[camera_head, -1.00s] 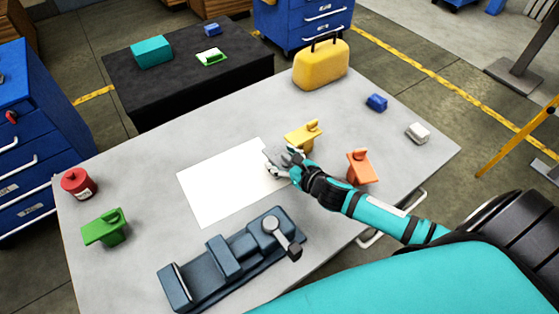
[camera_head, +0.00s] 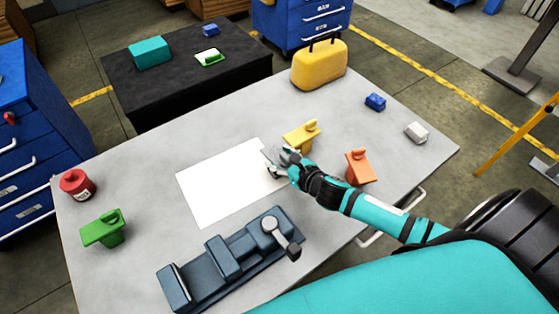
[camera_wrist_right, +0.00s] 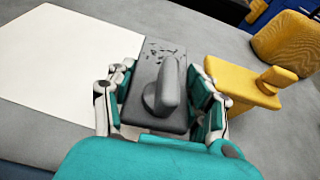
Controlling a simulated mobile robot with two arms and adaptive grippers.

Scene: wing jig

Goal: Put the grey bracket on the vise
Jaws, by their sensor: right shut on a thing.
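The grey bracket (camera_wrist_right: 162,88) is between the fingers of my right gripper (camera_wrist_right: 160,95) in the right wrist view, with a finger on each side of it. My right gripper is shut on it. In the head view the right gripper (camera_head: 277,162) is at the right edge of the white sheet, and the bracket is mostly hidden there. The blue-grey vise (camera_head: 230,258) lies at the front of the table, below and left of the gripper, with its handle at its right end. Its jaws look empty. My left gripper is not in view.
A yellow bracket (camera_head: 301,136) stands close beside the right gripper, and an orange bracket (camera_head: 359,167) is near my forearm. A green bracket (camera_head: 104,228) and red canister (camera_head: 76,184) are at the left. The white sheet (camera_head: 220,185) is clear.

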